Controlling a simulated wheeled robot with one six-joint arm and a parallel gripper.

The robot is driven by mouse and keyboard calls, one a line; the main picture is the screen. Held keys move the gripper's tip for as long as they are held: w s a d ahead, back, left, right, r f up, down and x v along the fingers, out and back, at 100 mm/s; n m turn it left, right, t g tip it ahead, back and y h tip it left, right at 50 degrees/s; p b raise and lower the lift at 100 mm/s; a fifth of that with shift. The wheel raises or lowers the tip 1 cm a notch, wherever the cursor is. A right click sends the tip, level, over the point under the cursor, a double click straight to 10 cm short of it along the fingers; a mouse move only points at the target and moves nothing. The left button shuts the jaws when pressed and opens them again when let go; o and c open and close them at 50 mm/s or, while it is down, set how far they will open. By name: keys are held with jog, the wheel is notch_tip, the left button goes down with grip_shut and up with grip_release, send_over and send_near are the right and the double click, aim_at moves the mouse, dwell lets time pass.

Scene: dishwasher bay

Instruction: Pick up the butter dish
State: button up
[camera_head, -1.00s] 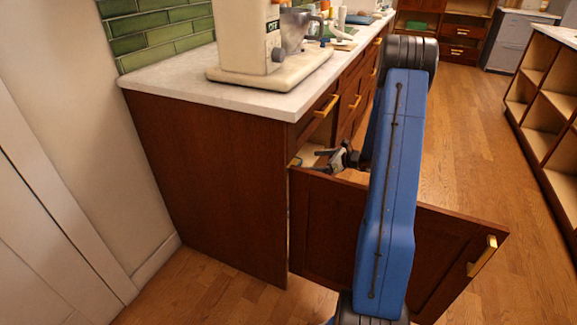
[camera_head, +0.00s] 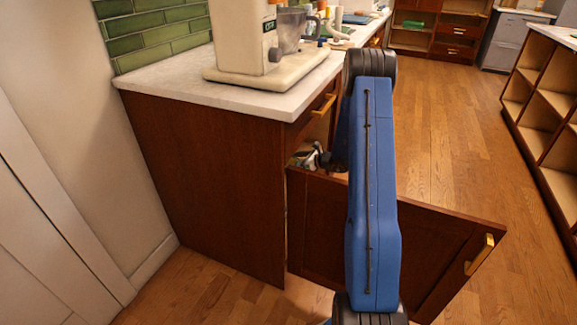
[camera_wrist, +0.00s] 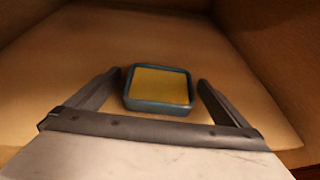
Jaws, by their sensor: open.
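The butter dish (camera_wrist: 158,88) shows in the wrist view as a small square dish with a blue-grey rim and a yellow top. It sits on the tan floor of a cabinet compartment. My gripper (camera_wrist: 160,84) is open, with one finger on the left and one on the right of the dish, and gaps show on both sides. In the head view my gripper (camera_head: 306,156) reaches into the open lower cabinet, partly hidden by the cabinet side and my arm. The dish is hidden in the head view.
The cabinet door (camera_head: 420,255) stands open below my arm. The compartment walls (camera_wrist: 277,58) rise close on the sides. Wooden floor (camera_head: 445,130) lies clear to the right.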

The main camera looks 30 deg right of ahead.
jog(key=shift+w+a+f, duration=0.2)
jog(key=shift+w, duration=0.2)
jog(key=shift+c, duration=0.6)
jog(key=c, duration=1.4)
jog(key=shift+o, duration=0.2)
jog(key=shift+r, duration=0.1)
